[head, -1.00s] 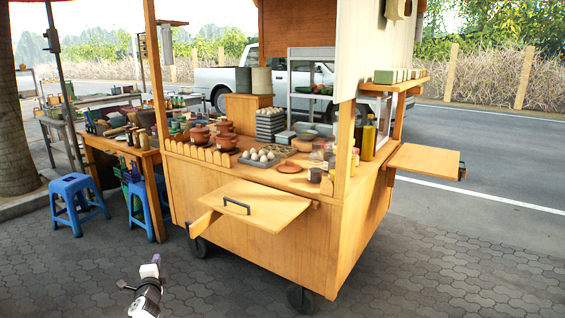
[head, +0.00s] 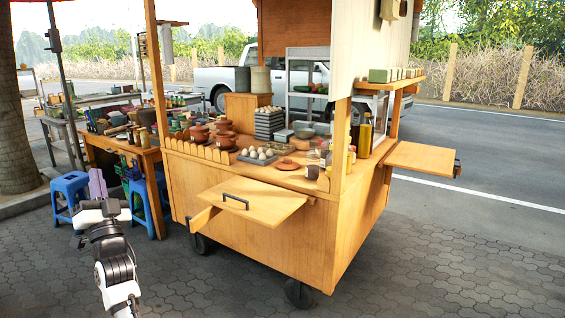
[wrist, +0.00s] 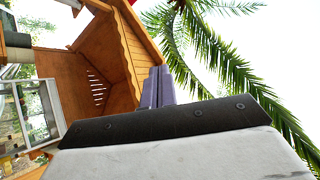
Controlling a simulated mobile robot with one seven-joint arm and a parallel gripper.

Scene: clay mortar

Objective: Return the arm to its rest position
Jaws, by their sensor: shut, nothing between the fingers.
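My gripper (head: 97,184) is at the lower left of the head view, raised in front of the blue stools, with its purple fingers pointing up. In the wrist view, the fingers (wrist: 158,86) stand side by side, shut, with nothing between them. The wrist camera looks up at the cart's wooden roof, palm fronds and bright sky. My arm is to the left of the wooden food cart (head: 265,245) and appears clear of it.
A wooden flap with a handle (head: 255,203) juts from the cart's front. Clay pots (head: 198,134) and a tray of eggs (head: 257,155) stand on its counter. Blue stools (head: 68,186) and a side table (head: 145,156) are behind my gripper. Paving at the lower right is open.

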